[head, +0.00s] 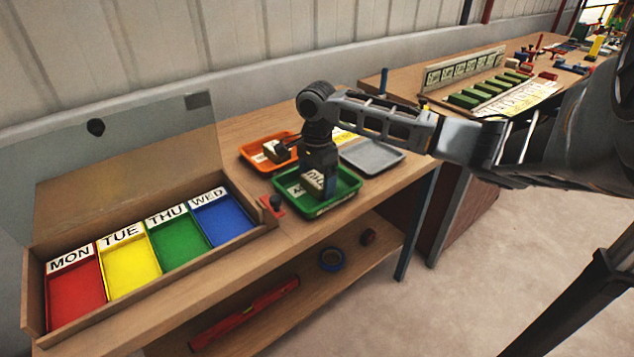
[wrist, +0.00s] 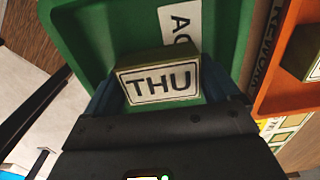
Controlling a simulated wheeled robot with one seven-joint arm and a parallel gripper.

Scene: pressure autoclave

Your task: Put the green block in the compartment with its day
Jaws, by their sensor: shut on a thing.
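The green block (wrist: 155,62) carries a white THU label in the wrist view. My gripper (wrist: 160,92) is shut on it, with one blue finger at each side. In the head view my gripper (head: 322,184) points down into the green tray (head: 345,200), and the block (head: 312,179) shows partly behind a finger. I cannot tell whether the block touches the tray floor. The day box (head: 238,240) stands at the left with its clear lid (head: 130,150) raised. Its compartments are red MON (head: 75,298), yellow TUE (head: 130,268), green THU (head: 180,245) and blue WED (head: 224,220), all empty.
An orange tray (head: 252,153) holding a block and a grey tray (head: 372,157) stand behind the green tray. A small red-based knob (head: 275,204) sits between the box and the green tray. Another bench (head: 420,75) with several green blocks stands at the back right.

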